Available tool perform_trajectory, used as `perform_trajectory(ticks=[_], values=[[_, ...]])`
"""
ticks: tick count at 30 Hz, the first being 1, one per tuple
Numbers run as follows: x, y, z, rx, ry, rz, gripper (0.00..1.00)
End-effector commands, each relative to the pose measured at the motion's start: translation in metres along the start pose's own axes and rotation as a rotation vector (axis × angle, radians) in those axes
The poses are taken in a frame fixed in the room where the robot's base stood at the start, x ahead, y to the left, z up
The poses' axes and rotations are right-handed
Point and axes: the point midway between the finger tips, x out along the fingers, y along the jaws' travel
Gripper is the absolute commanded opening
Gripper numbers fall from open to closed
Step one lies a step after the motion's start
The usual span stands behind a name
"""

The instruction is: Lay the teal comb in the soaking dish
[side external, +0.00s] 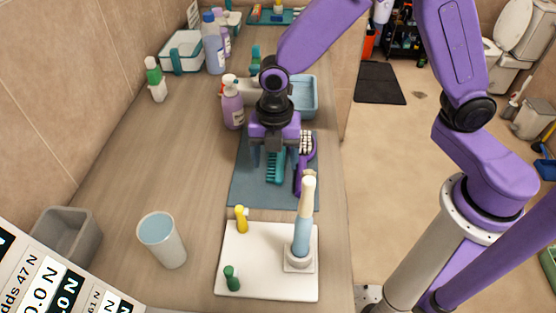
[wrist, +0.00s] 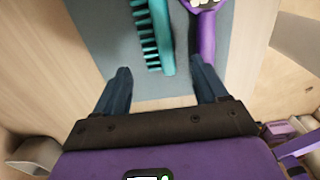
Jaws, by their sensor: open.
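The teal comb (side external: 275,168) lies on a blue-grey mat (side external: 245,180), partly hidden under my gripper in the side view. In the wrist view the comb (wrist: 160,40) has its teeth to the left, and its near end lies between the lines of my two fingers. My gripper (side external: 275,146) is open and empty above the mat; its two spread fingers show in the wrist view (wrist: 160,80). A light blue dish (side external: 308,90), which looks like the soaking dish, stands beyond the mat, partly hidden behind my wrist.
A purple brush (side external: 307,150) lies close to the comb's right. A purple pump bottle (side external: 232,105) stands left of my wrist. A cup (side external: 162,245) stands front left.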

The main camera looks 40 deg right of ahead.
Motion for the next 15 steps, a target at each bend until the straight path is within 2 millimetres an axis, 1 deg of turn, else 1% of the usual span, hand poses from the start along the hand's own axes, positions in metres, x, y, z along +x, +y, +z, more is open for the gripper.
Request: perform_trajectory(ticks=[1,3,6,9,15], values=[[0.008,-0.001,0.000,0.000,0.000,-0.004,0.72],[0.018,0.000,-0.001,-0.001,0.000,-0.004,0.72],[0.028,0.000,-0.001,0.001,0.000,-0.003,0.72],[0.033,0.000,-0.001,0.000,0.000,-0.001,0.72],[0.034,0.001,-0.001,0.000,0.000,0.001,0.72]])
